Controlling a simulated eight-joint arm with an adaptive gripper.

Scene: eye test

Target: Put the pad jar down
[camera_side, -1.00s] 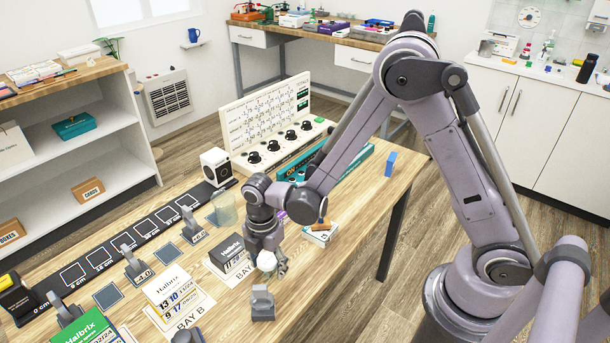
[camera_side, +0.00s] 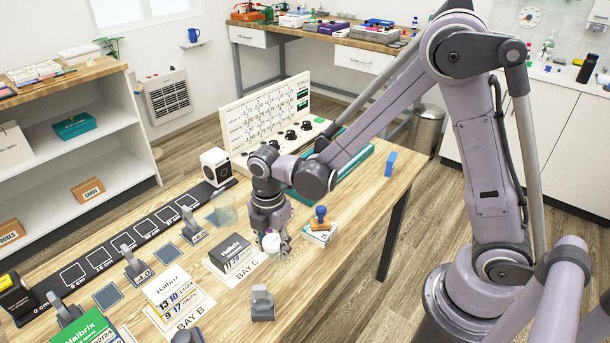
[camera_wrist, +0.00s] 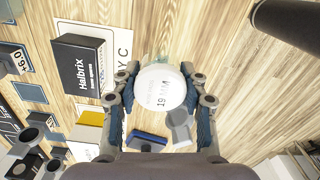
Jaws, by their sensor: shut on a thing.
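The pad jar, a small pot with a round white top, is held in my gripper (camera_side: 272,243). In the side view the white jar (camera_side: 271,243) shows between the fingers, beside the stamp box and over the wood table. In the wrist view the jar (camera_wrist: 160,88) shows its top with "19 MM" lettering, with a finger of my gripper (camera_wrist: 160,95) on each side. The fingers are shut on it. The jar's underside is hidden, so I cannot tell whether it touches the table.
A black Halbrix box (camera_side: 230,252) stands on the Bay C sheet (camera_side: 241,279) to the left; the box (camera_wrist: 79,64) is also in the wrist view. A grey stand (camera_side: 262,303) is nearer the camera. Bare table lies between.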

